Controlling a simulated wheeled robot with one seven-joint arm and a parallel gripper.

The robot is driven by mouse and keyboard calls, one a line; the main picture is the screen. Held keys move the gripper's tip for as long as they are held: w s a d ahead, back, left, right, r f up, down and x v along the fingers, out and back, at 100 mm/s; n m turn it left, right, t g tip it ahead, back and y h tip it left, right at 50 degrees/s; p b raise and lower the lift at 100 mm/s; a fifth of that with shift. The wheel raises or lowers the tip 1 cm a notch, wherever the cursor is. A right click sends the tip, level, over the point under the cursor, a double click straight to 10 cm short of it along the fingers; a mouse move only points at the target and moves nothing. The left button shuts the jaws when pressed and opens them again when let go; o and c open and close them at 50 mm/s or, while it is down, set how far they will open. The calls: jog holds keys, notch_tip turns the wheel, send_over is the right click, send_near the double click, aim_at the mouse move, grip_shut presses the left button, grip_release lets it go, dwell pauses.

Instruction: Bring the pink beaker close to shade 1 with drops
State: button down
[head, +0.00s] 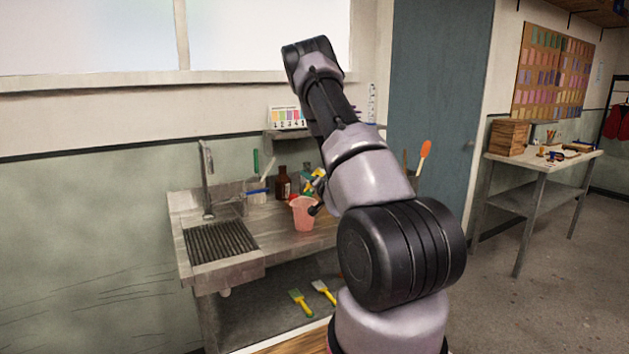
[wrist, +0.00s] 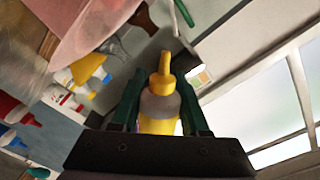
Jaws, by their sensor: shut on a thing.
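The pink beaker (head: 304,214) stands on the metal worktop to the right of the sink, with pinkish contents. Its pink wall shows large at the top left of the wrist view (wrist: 85,30). My gripper (wrist: 158,88) is shut on a dropper bottle with a yellow nozzle (wrist: 160,104). The bottle is tilted beside the beaker, above the worktop. In the head view, my arm hides most of the gripper. The shade card (head: 286,117), with a row of numbered coloured patches, stands on the small wall shelf behind the worktop.
A brown bottle (head: 283,183) and a brush in a container (head: 258,190) stand behind the beaker. Brushes (head: 301,302) lie on the lower shelf.

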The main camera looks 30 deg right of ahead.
jog(key=shift+r, duration=0.1)
dwell(0.4)
notch_tip(320, 180, up, 10)
jog(key=m, duration=2.5)
